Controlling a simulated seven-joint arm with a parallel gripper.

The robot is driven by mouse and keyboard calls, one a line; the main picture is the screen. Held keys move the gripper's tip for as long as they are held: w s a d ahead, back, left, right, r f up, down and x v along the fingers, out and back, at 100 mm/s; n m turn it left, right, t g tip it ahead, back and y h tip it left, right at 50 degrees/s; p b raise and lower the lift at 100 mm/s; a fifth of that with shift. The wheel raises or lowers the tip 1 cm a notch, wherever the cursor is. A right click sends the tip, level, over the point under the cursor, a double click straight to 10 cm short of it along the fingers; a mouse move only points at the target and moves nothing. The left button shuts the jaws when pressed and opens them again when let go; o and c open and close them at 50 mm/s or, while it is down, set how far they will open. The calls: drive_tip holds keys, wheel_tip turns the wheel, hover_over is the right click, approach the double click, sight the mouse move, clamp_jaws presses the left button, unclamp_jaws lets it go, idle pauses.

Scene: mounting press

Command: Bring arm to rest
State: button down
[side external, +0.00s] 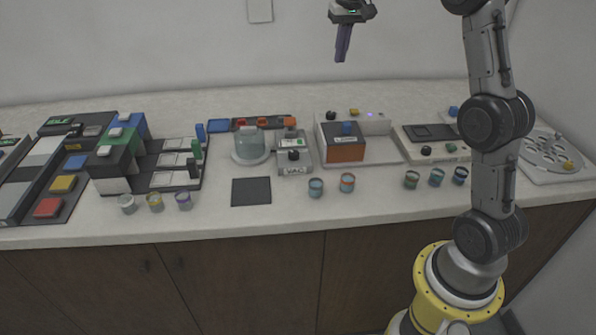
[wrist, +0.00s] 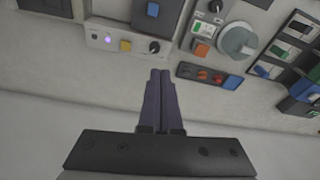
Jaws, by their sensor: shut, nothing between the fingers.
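My gripper (side external: 342,57) hangs high above the back of the counter in the side view, fingers pointing down, well clear of everything. In the wrist view its two dark purple fingers (wrist: 160,76) lie side by side, shut with nothing between them. My arm stands upright at the right of the side view. The mounting press (side external: 345,142), a pale unit with an orange-brown front and a blue knob, stands on the counter below the gripper. Its control panel with a lit lamp and a yellow button (wrist: 125,45) shows at the upper left of the wrist view.
The pale counter (side external: 290,215) carries a vacuum unit (side external: 293,155), a clear domed vessel (side external: 249,145), a dark mat (side external: 251,191), several small cups (side external: 316,187), block racks (side external: 120,150) at left and a round holed plate (side external: 550,152) at right. The air around the gripper is free.

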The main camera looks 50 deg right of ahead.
drive_tip(key=s+a+r+n+t, duration=0.15)
drive_tip(key=s+a+r, duration=0.25)
drive_tip(key=s+a, duration=0.4)
drive_tip(key=s+a+r+n+t, duration=0.1)
drive_tip(key=s+a+r+n, duration=0.2)
drive_tip(key=s+a, duration=0.45)
drive_tip(key=s+a+f+n, duration=0.1)
drive_tip(key=s+a+f, duration=0.2)
drive_tip(key=s+f, duration=0.3)
drive_tip(key=s+a+f+n+t, duration=0.1)
drive_tip(key=s+a+f, duration=0.2)
drive_tip(key=s+f, duration=0.3)
drive_tip(key=shift+s+a+n+y, duration=0.35)
drive_tip(key=shift+a+y, duration=0.05)
